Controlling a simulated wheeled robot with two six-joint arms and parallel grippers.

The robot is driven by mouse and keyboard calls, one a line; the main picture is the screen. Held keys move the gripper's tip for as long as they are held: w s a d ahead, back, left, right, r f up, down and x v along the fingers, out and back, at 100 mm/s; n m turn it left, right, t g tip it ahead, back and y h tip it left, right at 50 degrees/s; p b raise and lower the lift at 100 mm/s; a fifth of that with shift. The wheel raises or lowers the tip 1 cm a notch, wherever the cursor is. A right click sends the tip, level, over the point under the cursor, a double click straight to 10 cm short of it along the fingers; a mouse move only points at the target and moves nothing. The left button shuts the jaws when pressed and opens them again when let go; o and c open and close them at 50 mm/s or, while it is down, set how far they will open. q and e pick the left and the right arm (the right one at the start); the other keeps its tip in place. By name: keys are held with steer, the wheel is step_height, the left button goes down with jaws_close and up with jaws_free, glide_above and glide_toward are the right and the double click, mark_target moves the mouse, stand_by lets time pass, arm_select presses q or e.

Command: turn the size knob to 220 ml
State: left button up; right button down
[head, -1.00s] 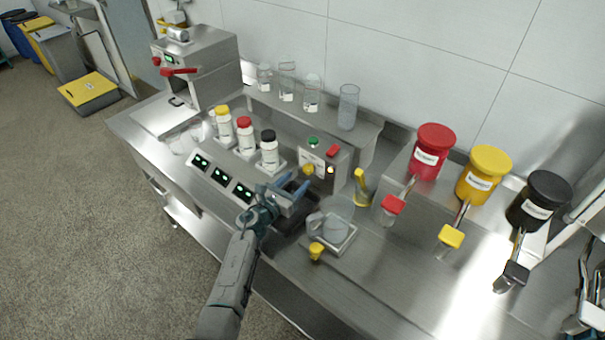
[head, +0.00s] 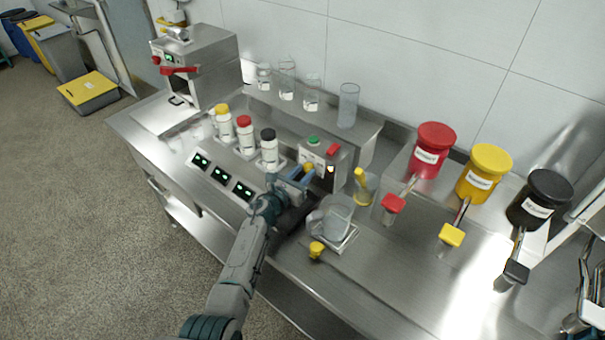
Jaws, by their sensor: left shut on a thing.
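The size knob is a small yellow knob (head: 309,168) on the front of a steel control box (head: 340,165), in the middle of the head view. My left gripper (head: 301,176) reaches up to the box front and is shut on the yellow knob, hiding part of it. The markings around the knob are too small to read, so I cannot tell which size it points to. My right gripper is not in view.
A clear jug (head: 335,215) stands close right of my gripper. White bottles (head: 245,137) stand to the left, above dark displays (head: 222,176). Red, yellow and black canisters (head: 482,172) stand right.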

arm_select(q)
steer(key=shift+n, duration=0.3)
steer(key=n+p, duration=0.2)
steer(key=n, duration=0.2)
steer(key=shift+r, duration=0.1)
steer(key=n+p, duration=0.1)
steer(key=n, duration=0.4)
steer(key=shift+g+p, duration=0.3)
steer(key=shift+p, duration=0.05)
steer(key=shift+n+p, duration=0.35)
steer(key=shift+n, duration=0.65)
steer(key=o, duration=1)
steer(key=shift+c, duration=0.2)
